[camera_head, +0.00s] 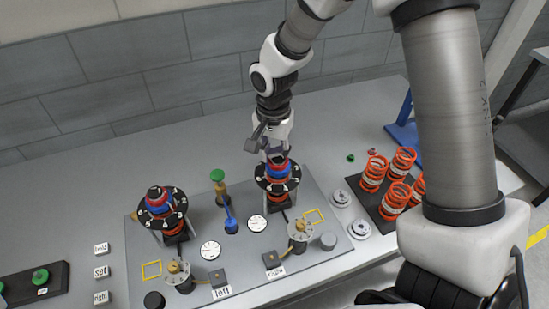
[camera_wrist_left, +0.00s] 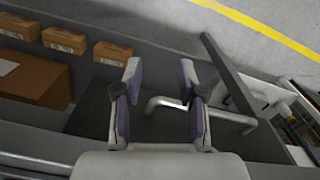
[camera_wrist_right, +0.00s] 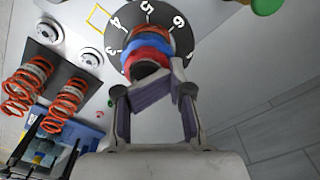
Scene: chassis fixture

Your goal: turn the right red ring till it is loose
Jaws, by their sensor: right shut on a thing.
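The right red ring (camera_wrist_right: 140,62) sits on top of the right post, above a blue ring (camera_wrist_right: 146,47) and a black numbered dial (camera_wrist_right: 115,30). In the head view this right stack shows its dial (camera_head: 261,184), with my right gripper (camera_head: 277,152) coming down on it from above. My right gripper (camera_wrist_right: 155,88) is shut on the right red ring; its fingers hide part of the ring. In the left wrist view my left gripper (camera_wrist_left: 160,85) is open and empty, away from the fixture.
A matching left stack with a numbered dial (camera_head: 150,217) stands on the grey plate (camera_head: 195,255). A green-topped post (camera_head: 217,176) and a blue lever (camera_head: 230,222) stand between. Orange springs (camera_head: 374,172) stand at the right. Several drawers or boxes (camera_wrist_left: 65,40) show near my left gripper.

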